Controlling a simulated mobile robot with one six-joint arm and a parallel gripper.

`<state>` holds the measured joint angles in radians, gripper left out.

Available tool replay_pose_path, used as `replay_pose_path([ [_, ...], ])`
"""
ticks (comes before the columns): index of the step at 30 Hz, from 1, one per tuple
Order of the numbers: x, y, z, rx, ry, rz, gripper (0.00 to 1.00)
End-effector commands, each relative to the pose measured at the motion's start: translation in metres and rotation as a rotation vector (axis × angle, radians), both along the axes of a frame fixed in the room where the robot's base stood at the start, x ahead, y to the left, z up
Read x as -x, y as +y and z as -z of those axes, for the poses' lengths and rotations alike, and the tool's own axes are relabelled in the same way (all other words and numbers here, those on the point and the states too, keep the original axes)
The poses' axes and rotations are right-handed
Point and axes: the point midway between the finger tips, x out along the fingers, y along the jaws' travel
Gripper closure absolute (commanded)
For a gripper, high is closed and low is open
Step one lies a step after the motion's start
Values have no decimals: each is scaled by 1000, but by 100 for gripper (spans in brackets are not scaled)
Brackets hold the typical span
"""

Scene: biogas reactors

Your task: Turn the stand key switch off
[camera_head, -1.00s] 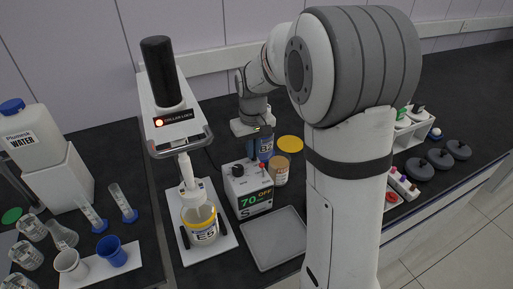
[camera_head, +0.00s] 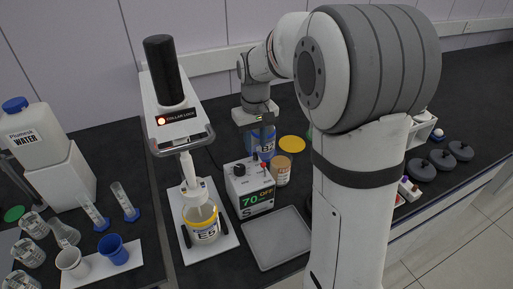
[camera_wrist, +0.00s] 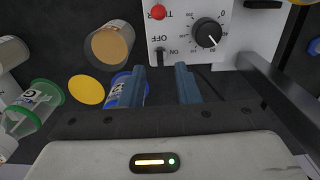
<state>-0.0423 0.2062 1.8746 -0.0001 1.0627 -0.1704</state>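A white control box (camera_head: 250,190) stands beside the stirrer stand (camera_head: 165,90); its front display reads 70 and OFF. In the wrist view, the box's panel (camera_wrist: 182,40) shows a small black switch (camera_wrist: 160,57) between OFF and ON marks, a black dial (camera_wrist: 207,33) and a red button (camera_wrist: 158,12). I cannot tell whether this switch is the stand key switch. My gripper (camera_wrist: 162,80) is open and empty, its two blue-grey fingers apart, close to the panel edge near the switch. In the head view my gripper (camera_head: 262,132) is behind the box.
A labelled jar (camera_head: 203,223) sits under the stirrer. A grey tray (camera_head: 277,238) lies in front of the box.

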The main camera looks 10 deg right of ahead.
Motion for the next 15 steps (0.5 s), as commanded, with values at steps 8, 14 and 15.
replay_pose_path([
  [8,-1,0,-39,0,-1,0,71],
  [14,-1,0,-44,0,1,0,71],
  [15,-1,0,-44,0,1,0,71],
])
